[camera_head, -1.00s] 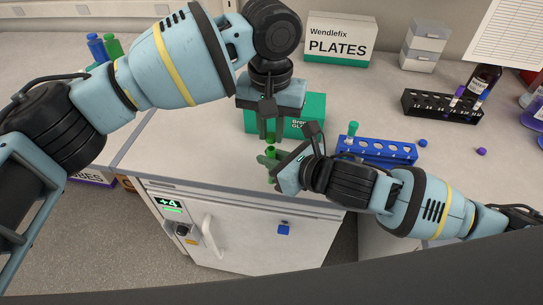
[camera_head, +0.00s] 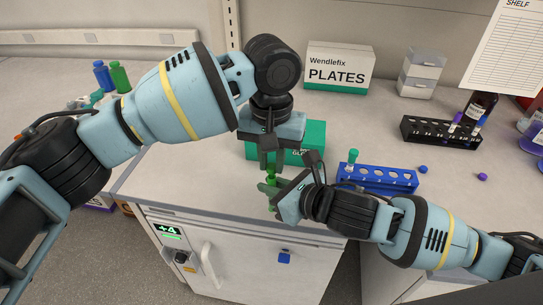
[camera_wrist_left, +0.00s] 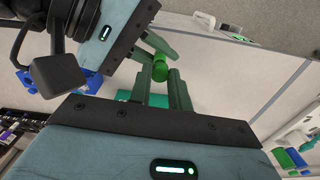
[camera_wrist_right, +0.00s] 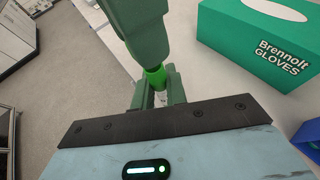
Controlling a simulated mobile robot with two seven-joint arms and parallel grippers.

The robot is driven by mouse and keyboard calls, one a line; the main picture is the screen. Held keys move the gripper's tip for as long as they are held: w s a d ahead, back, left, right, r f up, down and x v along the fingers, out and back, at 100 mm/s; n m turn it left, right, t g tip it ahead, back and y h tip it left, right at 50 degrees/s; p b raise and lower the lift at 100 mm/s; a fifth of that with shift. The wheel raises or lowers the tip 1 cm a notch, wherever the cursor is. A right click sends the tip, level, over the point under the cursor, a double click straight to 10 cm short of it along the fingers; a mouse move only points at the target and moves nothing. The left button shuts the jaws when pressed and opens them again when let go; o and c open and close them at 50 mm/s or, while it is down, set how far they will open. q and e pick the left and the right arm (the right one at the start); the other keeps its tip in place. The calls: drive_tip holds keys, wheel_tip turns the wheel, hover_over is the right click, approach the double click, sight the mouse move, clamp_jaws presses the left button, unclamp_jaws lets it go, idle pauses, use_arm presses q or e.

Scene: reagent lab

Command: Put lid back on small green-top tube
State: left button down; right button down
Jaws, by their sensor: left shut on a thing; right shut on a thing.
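My left gripper (camera_head: 271,160) comes down from above and is shut on the small green lid (camera_head: 271,176). The lid also shows between its fingertips in the left wrist view (camera_wrist_left: 160,68). My right gripper (camera_head: 273,188) is shut on the small clear tube (camera_wrist_right: 160,98), mostly hidden by its fingers. In the right wrist view the green lid (camera_wrist_right: 155,78) is directly above the tube, at its mouth. I cannot tell whether it is seated. Both grippers are over the front of the counter.
A green gloves box (camera_head: 315,140) stands just behind the grippers. A blue rack (camera_head: 385,179) holding a green-top tube is to the right. A black rack (camera_head: 440,132) and small loose caps (camera_head: 482,177) lie further right. The counter's front edge is close below.

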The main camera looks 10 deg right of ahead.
use_arm(q)
drive_tip(key=shift+f, duration=0.65)
drive_tip(key=shift+f, duration=0.65)
drive_tip(key=shift+m, duration=1.8)
drive_tip(key=c, duration=1.3)
unclamp_jaws()
drive_tip(key=shift+r, duration=0.15)
